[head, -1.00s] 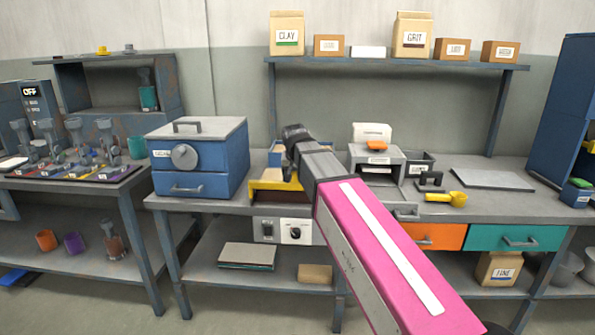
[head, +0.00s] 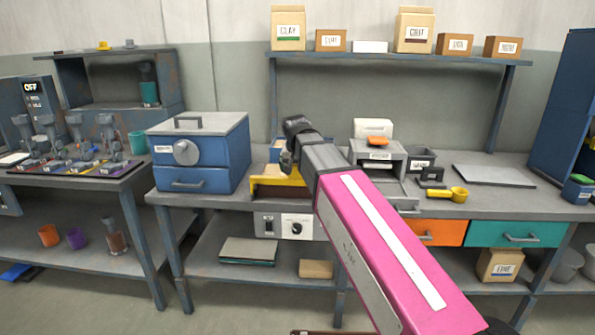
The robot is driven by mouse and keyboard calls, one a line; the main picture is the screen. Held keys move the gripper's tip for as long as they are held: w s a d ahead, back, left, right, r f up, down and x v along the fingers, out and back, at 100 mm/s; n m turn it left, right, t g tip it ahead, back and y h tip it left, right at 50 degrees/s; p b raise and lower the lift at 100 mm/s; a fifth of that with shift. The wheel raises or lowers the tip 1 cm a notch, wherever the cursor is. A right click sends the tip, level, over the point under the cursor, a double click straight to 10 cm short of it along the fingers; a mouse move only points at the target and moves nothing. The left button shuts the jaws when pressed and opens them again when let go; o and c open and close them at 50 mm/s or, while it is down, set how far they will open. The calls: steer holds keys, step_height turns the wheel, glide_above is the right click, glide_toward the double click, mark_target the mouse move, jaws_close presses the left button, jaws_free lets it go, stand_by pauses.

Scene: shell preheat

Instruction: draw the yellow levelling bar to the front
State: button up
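The yellow levelling bar (head: 280,182) appears as a yellow piece on the middle bench, just right of the blue box with the grey lid. My pink arm crosses in front of its right side, so I cannot see its full extent. My gripper (head: 288,161) is at the dark end of the arm, above and close behind the yellow piece. Its fingers are mostly hidden by my own wrist. I cannot tell whether it touches the bar or whether it is open or shut.
The blue lidded box (head: 198,155) stands to the left. A grey device (head: 378,157), a yellow scoop (head: 458,194) and a flat grey plate (head: 493,176) lie to the right on the bench (head: 500,205). A control panel (head: 283,226) is below the bench edge. A shelf (head: 390,58) hangs above.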

steer(key=v, duration=0.9)
steer(key=shift+s, duration=0.2)
